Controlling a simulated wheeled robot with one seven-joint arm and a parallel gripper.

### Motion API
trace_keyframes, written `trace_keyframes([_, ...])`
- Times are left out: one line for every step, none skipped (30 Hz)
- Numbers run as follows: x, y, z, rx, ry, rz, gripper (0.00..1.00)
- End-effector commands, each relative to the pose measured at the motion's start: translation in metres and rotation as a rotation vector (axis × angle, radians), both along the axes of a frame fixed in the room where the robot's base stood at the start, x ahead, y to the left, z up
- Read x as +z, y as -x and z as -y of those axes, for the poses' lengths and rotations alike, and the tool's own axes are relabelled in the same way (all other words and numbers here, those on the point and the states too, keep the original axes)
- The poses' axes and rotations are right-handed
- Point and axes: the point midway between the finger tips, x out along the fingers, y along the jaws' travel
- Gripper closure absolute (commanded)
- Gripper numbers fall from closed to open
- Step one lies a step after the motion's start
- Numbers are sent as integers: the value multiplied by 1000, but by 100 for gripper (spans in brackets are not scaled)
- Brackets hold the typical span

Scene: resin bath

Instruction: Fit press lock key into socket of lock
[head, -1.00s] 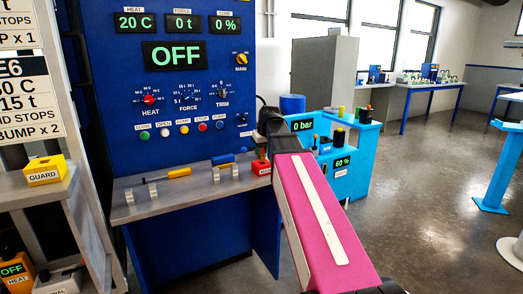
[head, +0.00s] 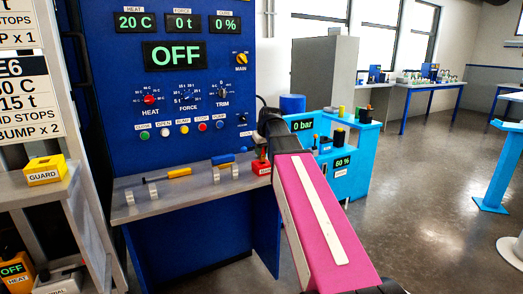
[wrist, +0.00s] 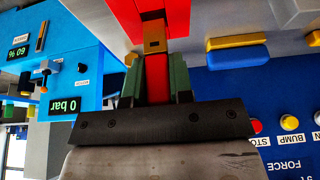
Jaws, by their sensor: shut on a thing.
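My gripper (wrist: 154,85) is shut on a red key (wrist: 157,75), gripped between its two greenish fingers in the wrist view. A small brass-coloured piece (wrist: 155,40) sits just beyond the fingertips, against a red block (wrist: 178,14). Whether the key is seated in the block or only meets it, I cannot tell. In the head view the red block (head: 261,168) stands on the right end of the bench, with my gripper just above it; the key is not clear there. A small dark lock-like fitting (head: 242,118) is on the blue panel; its socket is too small to make out.
The grey bench (head: 150,207) carries a yellow-handled tool (head: 180,172) on metal holders and a blue-handled one (head: 223,159) to its right. The blue panel (head: 120,105) rises behind. A light-blue unit (head: 350,175) stands to the right. Open floor lies further right.

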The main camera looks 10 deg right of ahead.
Motion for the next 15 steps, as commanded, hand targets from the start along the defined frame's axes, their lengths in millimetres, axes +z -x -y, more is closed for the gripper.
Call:
trace_keyframes([-1, 0, 0, 0, 0, 0, 100])
trace_keyframes([-2, 0, 0, 0, 0, 0, 100])
trace_keyframes([-3, 0, 0, 0, 0, 0, 100])
trace_keyframes([-3, 0, 0, 0, 0, 0, 100])
trace_keyframes([-4, 0, 0, 0, 0, 0, 100])
trace_keyframes([-5, 0, 0, 0, 0, 0, 100])
trace_keyframes([-5, 0, 0, 0, 0, 0, 100])
trace_keyframes([-6, 0, 0, 0, 0, 0, 100])
trace_keyframes([-7, 0, 0, 0, 0, 0, 100])
trace_keyframes([-7, 0, 0, 0, 0, 0, 100])
trace_keyframes([-8, 0, 0, 0, 0, 0, 100])
trace_keyframes([-9, 0, 0, 0, 0, 0, 100])
trace_keyframes([-9, 0, 0, 0, 0, 0, 100])
trace_keyframes([-10, 0, 0, 0, 0, 0, 100])
trace_keyframes([-11, 0, 0, 0, 0, 0, 100])
